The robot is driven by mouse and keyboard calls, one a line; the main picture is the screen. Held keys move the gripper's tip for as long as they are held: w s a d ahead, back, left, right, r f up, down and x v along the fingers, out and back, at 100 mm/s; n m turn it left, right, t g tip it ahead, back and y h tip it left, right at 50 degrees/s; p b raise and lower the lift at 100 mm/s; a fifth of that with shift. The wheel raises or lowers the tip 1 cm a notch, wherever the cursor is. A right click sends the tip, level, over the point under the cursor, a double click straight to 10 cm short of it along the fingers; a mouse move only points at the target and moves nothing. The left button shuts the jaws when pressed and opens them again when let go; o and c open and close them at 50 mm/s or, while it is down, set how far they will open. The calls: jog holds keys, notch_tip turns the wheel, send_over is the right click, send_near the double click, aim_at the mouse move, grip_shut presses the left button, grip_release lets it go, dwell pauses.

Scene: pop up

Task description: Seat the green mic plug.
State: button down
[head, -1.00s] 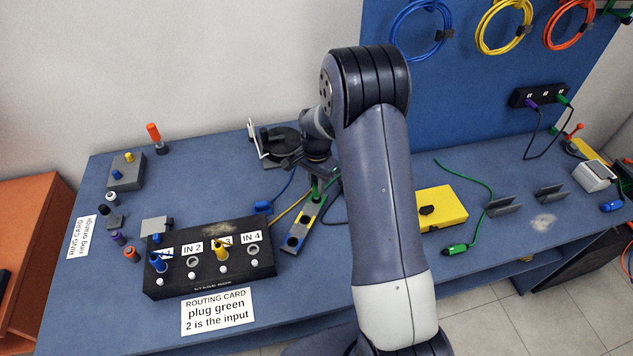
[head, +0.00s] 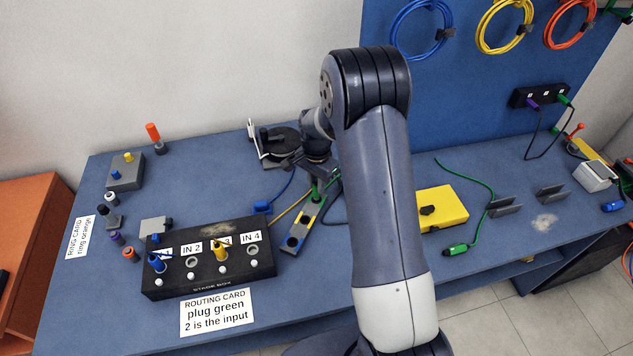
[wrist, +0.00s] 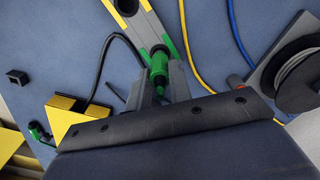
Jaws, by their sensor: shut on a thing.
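The green mic plug (wrist: 160,68) stands at one end of a grey holder strip (wrist: 139,27) with yellow markings; I cannot tell whether it is still in its hole. My gripper (wrist: 162,84) is shut on it, a grey finger on each side. In the head view, the plug (head: 315,196) and my gripper (head: 316,180) show at the strip's far end, partly hidden by my wrist. The black stage box (head: 208,284) stands at the front left. A blue plug (head: 157,262) is in its first input and a yellow plug (head: 220,250) in IN 3. The IN 2 socket (head: 193,261) and IN 4 socket (head: 252,261) look empty.
A routing card (head: 217,311) reads "plug green, 2 is the input". A dark reel (head: 282,142) stands behind my gripper. Blue and yellow cables lie near the strip. A yellow box (head: 443,206) and another green plug (head: 456,249) lie right of my arm.

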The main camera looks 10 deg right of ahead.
jog(key=shift+f+b, duration=0.75)
jog(key=shift+f, duration=0.3)
jog(key=c, duration=1.2)
grip_release()
jog(key=shift+r, duration=0.15)
notch_tip(320, 180, up, 11)
jog(key=shift+f+b, duration=0.15)
jog(key=shift+b, duration=0.45)
